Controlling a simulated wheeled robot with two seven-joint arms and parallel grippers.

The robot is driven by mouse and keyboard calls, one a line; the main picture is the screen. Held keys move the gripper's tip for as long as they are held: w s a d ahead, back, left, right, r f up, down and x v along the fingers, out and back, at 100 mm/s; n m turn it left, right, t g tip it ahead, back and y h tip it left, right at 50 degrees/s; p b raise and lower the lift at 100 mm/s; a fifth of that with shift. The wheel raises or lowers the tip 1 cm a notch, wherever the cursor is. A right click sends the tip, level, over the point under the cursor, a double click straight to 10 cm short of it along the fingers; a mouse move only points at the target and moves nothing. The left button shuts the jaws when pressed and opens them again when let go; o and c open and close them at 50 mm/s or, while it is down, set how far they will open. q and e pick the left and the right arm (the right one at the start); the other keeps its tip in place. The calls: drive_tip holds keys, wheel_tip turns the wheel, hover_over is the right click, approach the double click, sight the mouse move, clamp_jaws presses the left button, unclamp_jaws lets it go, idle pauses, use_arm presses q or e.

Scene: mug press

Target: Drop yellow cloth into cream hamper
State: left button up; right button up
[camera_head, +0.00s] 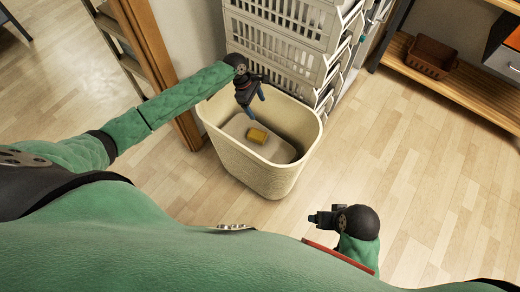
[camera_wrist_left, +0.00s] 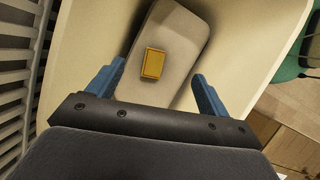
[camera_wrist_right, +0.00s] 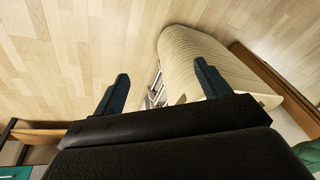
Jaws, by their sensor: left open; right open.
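The cream hamper (camera_head: 237,155) stands on the floor in the middle of the head view. The yellow cloth (camera_head: 257,135), a small folded block, lies inside it on the hamper's grey-beige bottom; it also shows in the left wrist view (camera_wrist_left: 153,64). My left gripper (camera_head: 254,103) is at the hamper's mouth, pointing down, its blue fingers (camera_wrist_left: 158,85) apart with nothing between them. The cloth lies below and apart from the fingers. My right gripper (camera_head: 312,218) is open and empty, to the right of the hamper and apart from it; its fingers spread in the right wrist view (camera_wrist_right: 160,85).
Stacked light-grey slatted crates (camera_head: 280,45) stand right behind the hamper. A wooden frame (camera_head: 160,70) is to its left. A wooden shelf (camera_head: 455,85) with a brown basket (camera_head: 431,57) stands at the upper right. The floor (camera_head: 420,180) right of the hamper is clear.

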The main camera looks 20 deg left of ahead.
use_arm(q)
drive_tip(key=v, duration=0.7)
drive_tip(key=shift+r+b, duration=0.2)
drive_tip(key=shift+b, duration=0.15)
use_arm(e)
drive_tip(key=shift+w+a+f, duration=0.25)
drive_tip(key=shift+a+f, duration=0.25)
drive_tip(key=shift+s, duration=0.1)
